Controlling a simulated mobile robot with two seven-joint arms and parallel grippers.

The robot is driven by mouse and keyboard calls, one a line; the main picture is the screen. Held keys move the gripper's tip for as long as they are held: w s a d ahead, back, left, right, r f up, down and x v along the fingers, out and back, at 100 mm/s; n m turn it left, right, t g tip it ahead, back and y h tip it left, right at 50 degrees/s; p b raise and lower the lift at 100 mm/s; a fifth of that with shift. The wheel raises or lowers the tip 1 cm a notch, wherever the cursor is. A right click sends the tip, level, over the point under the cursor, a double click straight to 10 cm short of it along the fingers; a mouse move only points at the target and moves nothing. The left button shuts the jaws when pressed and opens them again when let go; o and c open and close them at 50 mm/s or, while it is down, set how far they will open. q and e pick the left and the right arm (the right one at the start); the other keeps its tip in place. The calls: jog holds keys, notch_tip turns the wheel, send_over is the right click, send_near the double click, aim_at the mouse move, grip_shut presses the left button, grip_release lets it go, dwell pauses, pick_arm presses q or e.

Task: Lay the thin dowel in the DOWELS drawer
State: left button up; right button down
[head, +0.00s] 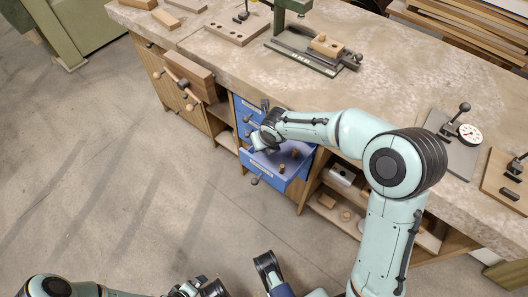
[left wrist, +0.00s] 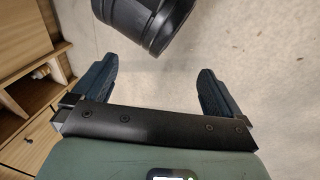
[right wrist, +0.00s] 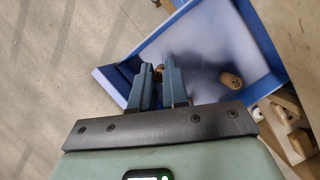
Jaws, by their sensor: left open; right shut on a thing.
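The open blue drawer (head: 290,181) stands out from the bench front, its label too small to read; it also fills the upper part of the right wrist view (right wrist: 205,27). My right gripper (head: 262,140) is over the drawer's left part. In the right wrist view its fingers (right wrist: 158,84) are close together, shut on the thin dowel, which is mostly hidden between them. A brown dowel end (right wrist: 158,73) shows at the fingertips; I cannot tell whether it is the held one. A thicker dowel (right wrist: 230,80) marked 20 lies in the drawer. My left gripper (left wrist: 155,85) is open and empty.
Closed blue drawers (head: 246,112) are above the open one. Open shelves (head: 340,200) with wood pieces are to the right. The bench top (head: 400,75) carries a green press and a dial gauge. The floor at left is clear.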

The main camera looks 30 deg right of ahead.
aim_at(265, 151)
notch_tip(265, 151, down, 5)
jog(key=shift+r+b, duration=0.15)
jog(key=shift+b, duration=0.75)
pick_arm(q)
jog(key=shift+t+y, duration=0.3)
jog(key=shift+t, duration=0.1)
jog(key=w, duration=0.1)
jog(key=w+a+f, duration=0.1)
jog(key=w+f, duration=0.1)
jog(key=shift+w+a, duration=0.1)
jog(key=shift+a, duration=0.25)
jog(key=shift+f, duration=0.1)
pick_arm(e)
jog(key=c, duration=1.1)
grip_release()
